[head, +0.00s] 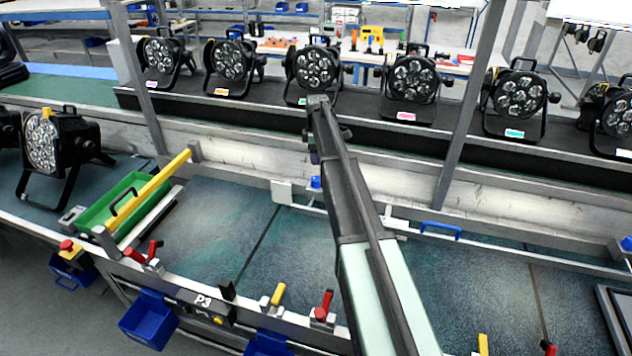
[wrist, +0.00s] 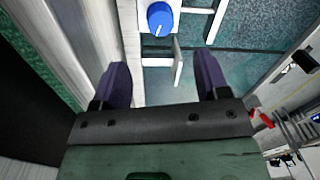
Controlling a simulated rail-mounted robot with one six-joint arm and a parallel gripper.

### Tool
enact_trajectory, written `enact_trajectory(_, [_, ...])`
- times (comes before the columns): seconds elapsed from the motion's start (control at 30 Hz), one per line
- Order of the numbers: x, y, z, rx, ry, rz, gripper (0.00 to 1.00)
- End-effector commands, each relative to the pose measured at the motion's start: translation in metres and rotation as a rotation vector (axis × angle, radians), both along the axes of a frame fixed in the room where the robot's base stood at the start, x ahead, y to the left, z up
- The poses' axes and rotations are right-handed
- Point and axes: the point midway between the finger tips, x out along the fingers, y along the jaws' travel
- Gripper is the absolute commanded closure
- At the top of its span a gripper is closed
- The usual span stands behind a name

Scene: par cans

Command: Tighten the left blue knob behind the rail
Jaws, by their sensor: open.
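The left blue knob (head: 316,182) sits on the metal rail (head: 300,206) behind the bench, near the middle of the head view. In the wrist view the blue knob (wrist: 160,18) shows from above, round with a white line on its face, at the top centre beyond my fingertips. My gripper (wrist: 160,76) is open, its two dark purple fingers apart with nothing between them. In the head view my gripper (head: 314,155) is mostly hidden by my arm, just above the knob. A second blue knob (head: 627,243) is at the far right.
A white plate (head: 282,191) stands left of the knob, and a blue handle (head: 440,230) lies right along the rail. Several par cans (head: 412,80) line the black shelf behind. A green tray (head: 115,205) with a yellow bar is at left. The bench surface is mostly clear.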

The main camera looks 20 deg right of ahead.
Motion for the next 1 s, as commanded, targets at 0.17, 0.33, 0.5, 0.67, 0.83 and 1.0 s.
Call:
enact_trajectory(0.17, [-0.002,0.001,-0.038,0.000,0.000,-0.001,0.32])
enact_trajectory(0.33, [-0.004,0.002,-0.080,0.000,0.000,-0.001,0.32])
enact_trajectory(0.5, [-0.005,0.003,-0.105,0.000,0.000,-0.002,0.32])
enact_trajectory(0.67, [-0.006,0.004,-0.105,0.000,0.000,-0.002,0.32])
enact_trajectory(0.83, [-0.006,0.004,-0.103,0.000,0.000,-0.002,0.36])
enact_trajectory(1.0, [-0.006,0.004,-0.103,0.000,0.000,-0.002,0.62])
